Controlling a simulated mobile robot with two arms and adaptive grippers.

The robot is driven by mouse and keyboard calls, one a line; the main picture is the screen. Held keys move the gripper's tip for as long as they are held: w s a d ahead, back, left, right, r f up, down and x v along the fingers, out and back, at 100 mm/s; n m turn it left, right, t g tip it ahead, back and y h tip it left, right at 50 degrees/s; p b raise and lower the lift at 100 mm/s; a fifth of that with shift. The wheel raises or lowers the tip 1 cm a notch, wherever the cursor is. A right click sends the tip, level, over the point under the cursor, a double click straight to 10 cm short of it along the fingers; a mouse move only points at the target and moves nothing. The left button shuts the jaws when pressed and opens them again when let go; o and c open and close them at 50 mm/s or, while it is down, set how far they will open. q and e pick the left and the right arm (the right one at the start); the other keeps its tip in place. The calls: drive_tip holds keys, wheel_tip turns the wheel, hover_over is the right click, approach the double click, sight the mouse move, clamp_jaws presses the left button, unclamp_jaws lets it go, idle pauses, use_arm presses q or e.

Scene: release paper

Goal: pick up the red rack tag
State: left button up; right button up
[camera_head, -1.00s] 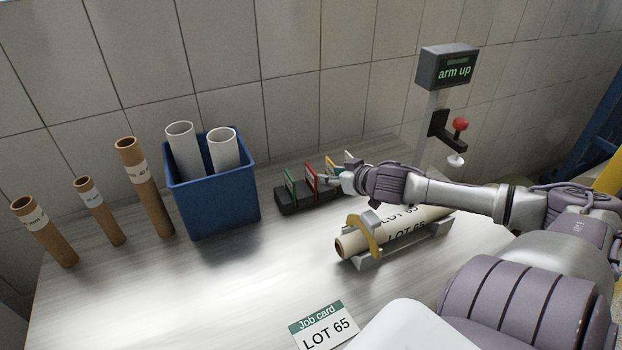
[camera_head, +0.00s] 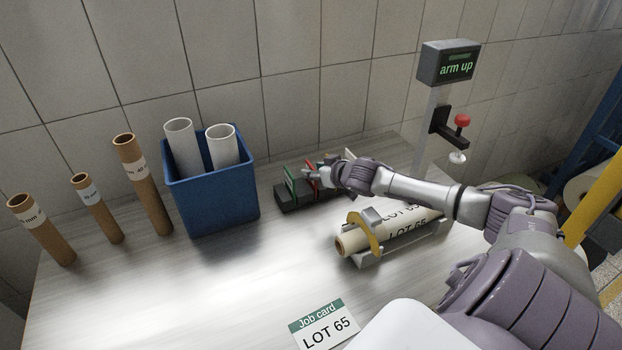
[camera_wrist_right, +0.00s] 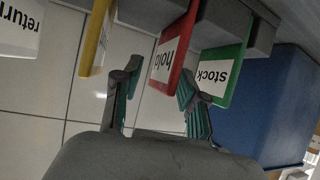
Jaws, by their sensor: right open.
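The red rack tag (camera_wrist_right: 173,52), with a white panel reading "hold", stands in the dark rack (camera_wrist_right: 151,14) between the yellow tag (camera_wrist_right: 96,38) and the green "stock" tag (camera_wrist_right: 223,62) in the right wrist view. In the head view the red tag (camera_head: 311,176) is partly hidden by my right gripper (camera_head: 308,172). My right gripper is open, with its fingers (camera_wrist_right: 158,92) on either side of the red tag's free edge. One finger is close to the green tag; I cannot tell whether they touch. My left gripper is not in view.
A blue bin (camera_head: 212,205) with white tubes stands left of the rack (camera_head: 288,206). A cradle (camera_head: 372,257) with a LOT 65 roll (camera_head: 392,232) lies below my right arm. The "arm up" post (camera_head: 430,115) stands behind. The table's middle is clear.

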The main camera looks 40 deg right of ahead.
drive_tip(key=x, duration=0.2)
drive_tip(key=p+x, duration=0.1)
drive_tip(key=x, duration=0.2)
drive_tip(key=shift+s+d+f, duration=0.1)
drive_tip(key=shift+s+f, duration=0.1)
drive_tip(key=shift+f, duration=0.1)
clamp_jaws()
